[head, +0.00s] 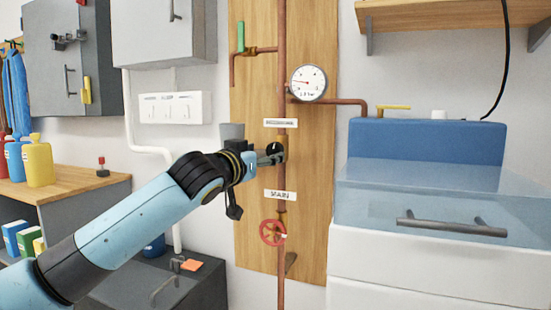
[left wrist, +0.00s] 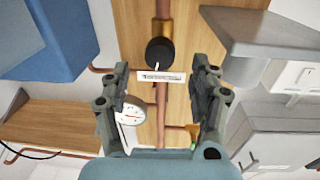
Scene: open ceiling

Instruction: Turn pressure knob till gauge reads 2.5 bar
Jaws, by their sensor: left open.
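The black pressure knob (left wrist: 159,52) has a white pointer mark and sits on a brass body on the copper pipe. In the head view the knob (head: 275,148) is partly hidden by my left gripper (head: 272,156). The left gripper (left wrist: 161,70) is open and empty; in its wrist view the knob lies between and beyond the fingertips, with no contact visible. The round white gauge (head: 307,83) is above the knob on the pipe; its red needle points left, and its figures are too small to read. It also shows in the left wrist view (left wrist: 131,117).
A red wheel valve (head: 272,232) sits below the MAIN label (head: 280,195) on the wooden board (head: 313,200). A green lever (head: 240,36) is at upper left. A white drawer unit (head: 430,265) with a glassy blue top stands right; a bottle-laden bench (head: 75,185) stands left.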

